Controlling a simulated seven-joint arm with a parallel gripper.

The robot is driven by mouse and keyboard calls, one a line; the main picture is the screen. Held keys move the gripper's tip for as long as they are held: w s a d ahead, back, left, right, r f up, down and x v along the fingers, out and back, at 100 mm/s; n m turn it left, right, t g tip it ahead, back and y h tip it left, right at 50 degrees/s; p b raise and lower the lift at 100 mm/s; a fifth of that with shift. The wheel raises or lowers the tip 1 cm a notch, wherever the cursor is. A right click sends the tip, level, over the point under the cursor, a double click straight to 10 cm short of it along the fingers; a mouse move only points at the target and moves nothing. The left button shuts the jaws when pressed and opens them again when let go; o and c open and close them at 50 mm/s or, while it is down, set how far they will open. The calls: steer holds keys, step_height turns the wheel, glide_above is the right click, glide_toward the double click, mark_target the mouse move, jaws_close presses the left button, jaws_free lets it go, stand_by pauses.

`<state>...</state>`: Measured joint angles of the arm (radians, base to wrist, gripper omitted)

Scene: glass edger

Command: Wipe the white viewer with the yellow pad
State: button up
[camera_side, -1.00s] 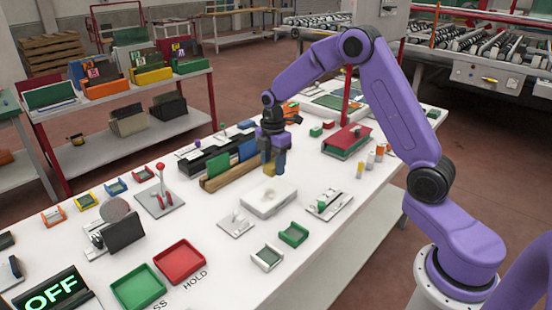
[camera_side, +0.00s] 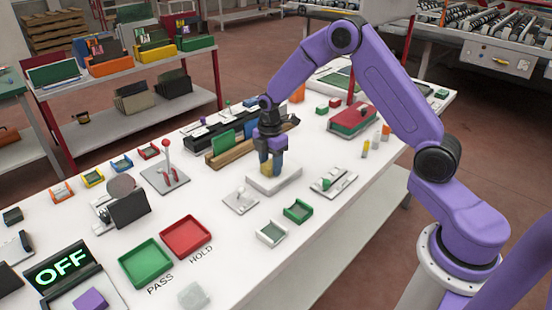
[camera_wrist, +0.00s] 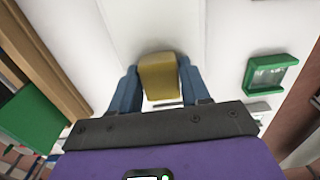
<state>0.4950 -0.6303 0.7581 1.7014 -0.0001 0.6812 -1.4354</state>
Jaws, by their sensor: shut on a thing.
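The white viewer (camera_side: 287,181) is a low white box on the white table, in the middle of the side view. My gripper (camera_side: 271,168) is over its left part and shut on the yellow pad (camera_side: 266,169). The pad points down at the viewer's top; whether it touches is hard to tell. In the wrist view my gripper (camera_wrist: 160,88) has its blue fingers on both sides of the yellow pad (camera_wrist: 159,72). A pale surface lies beneath the pad there.
A wooden rack (camera_side: 228,153) with a green plate stands just behind the viewer. A small white lever plate (camera_side: 241,200) is at its left and a device with a slide (camera_side: 334,181) at its right. Green (camera_side: 298,210) and white (camera_side: 271,233) small trays sit in front.

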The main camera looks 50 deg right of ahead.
mark_target(263, 179)
steer(key=shift+a, duration=1.85)
steer(key=shift+d, duration=3.65)
steer(key=shift+s, duration=0.4)
steer(key=shift+a, duration=3.65)
steer(key=shift+d, duration=3.75)
step_height(263, 179, up, 8)
steer(key=shift+a+r, duration=0.15)
